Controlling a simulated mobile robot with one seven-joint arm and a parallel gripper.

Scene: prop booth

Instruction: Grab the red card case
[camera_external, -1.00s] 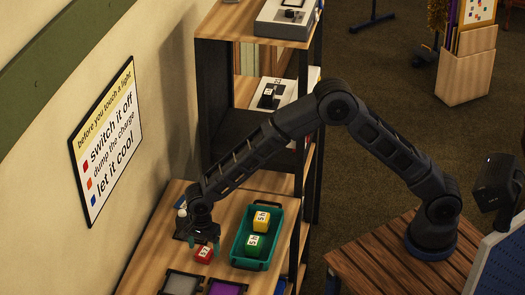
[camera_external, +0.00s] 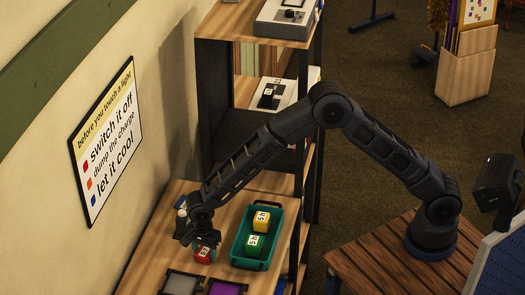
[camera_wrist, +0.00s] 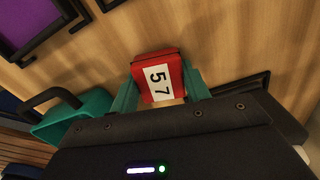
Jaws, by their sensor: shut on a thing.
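The red card case (camera_external: 203,255) with a white label is low over the wooden table, left of the green tray. In the wrist view the red card case (camera_wrist: 159,66) shows its label "57" between the two teal fingertips. My gripper (camera_external: 206,243) reaches down from above and is shut on the case. In the wrist view the fingers of my gripper (camera_wrist: 158,90) press on its two sides. I cannot tell whether the case still touches the table.
A green tray (camera_external: 236,259) holding a yellow case (camera_external: 261,220) and a green case (camera_external: 254,244) stands to the right. A grey framed panel (camera_external: 181,284) and a purple one (camera_external: 226,288) lie in front. A wall is at the left, a shelf (camera_external: 227,130) behind.

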